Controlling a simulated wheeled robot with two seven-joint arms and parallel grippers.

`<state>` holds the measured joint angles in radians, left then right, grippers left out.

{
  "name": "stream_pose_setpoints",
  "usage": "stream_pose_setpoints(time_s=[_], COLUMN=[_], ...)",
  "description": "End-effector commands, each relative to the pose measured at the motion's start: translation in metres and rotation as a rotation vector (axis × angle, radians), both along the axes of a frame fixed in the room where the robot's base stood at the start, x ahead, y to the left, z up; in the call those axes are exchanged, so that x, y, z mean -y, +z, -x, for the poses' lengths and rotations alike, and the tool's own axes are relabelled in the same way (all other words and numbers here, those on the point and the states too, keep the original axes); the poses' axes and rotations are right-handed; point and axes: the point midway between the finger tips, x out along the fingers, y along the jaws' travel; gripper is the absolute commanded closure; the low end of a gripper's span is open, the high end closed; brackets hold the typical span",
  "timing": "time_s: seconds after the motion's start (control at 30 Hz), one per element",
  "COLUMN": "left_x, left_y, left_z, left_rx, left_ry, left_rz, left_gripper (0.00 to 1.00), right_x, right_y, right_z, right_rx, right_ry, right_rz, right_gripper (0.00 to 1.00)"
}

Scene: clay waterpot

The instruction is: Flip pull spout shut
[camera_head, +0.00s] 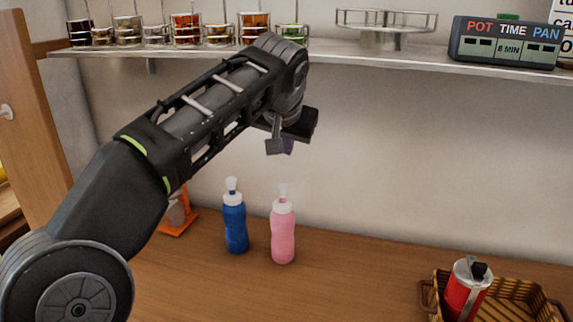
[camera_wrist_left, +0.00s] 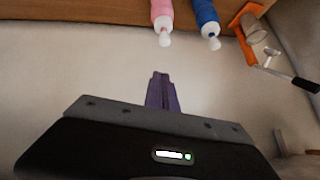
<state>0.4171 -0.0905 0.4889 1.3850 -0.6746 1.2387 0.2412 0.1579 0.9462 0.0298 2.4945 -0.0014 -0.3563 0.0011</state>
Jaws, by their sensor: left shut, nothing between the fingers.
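A blue bottle (camera_head: 235,228) and a pink bottle (camera_head: 283,238) stand upright side by side on the wooden counter, with a gap between them. Each has a white cap and a pale spout standing up: the blue bottle's spout (camera_head: 231,184) and the pink bottle's spout (camera_head: 283,190). My left gripper (camera_head: 286,147) is above the pink bottle, shut and empty, apart from both bottles. In the left wrist view its purple fingers (camera_wrist_left: 162,90) are together, pointing toward the pink bottle (camera_wrist_left: 162,12) and blue bottle (camera_wrist_left: 204,12) at the top edge. My right gripper is not in view.
A wicker basket (camera_head: 432,290) with a red canister (camera_head: 463,292) is at the lower right. An orange stand (camera_head: 178,226) is left of the blue bottle, partly behind my arm. A shelf (camera_head: 400,55) with jars and a timer (camera_head: 505,43) runs above.

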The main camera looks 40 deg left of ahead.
Motion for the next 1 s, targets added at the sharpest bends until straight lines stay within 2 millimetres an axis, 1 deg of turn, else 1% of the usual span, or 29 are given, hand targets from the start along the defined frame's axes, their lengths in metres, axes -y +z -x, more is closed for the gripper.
stream_pose_setpoints(time_s=[0.4, 0.57, 0.77, 1.0], left_x=[0.0, -0.002, -0.011, -0.027], left_y=[0.0, -0.006, -0.025, -0.062], left_z=[0.0, -0.004, -0.018, -0.044], left_rx=[0.001, 0.0, -0.003, -0.004], left_ry=[-0.001, -0.001, 0.0, -0.001], left_rz=[0.0, -0.001, 0.0, 0.001], left_gripper=[1.0, 1.0, 1.0, 1.0], right_x=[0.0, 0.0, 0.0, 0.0], right_y=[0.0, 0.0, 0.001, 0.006], right_z=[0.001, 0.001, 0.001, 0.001], right_rx=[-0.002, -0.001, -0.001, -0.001], right_ry=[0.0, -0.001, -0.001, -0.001], right_rz=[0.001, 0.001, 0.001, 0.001], right_gripper=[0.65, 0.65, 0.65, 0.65])
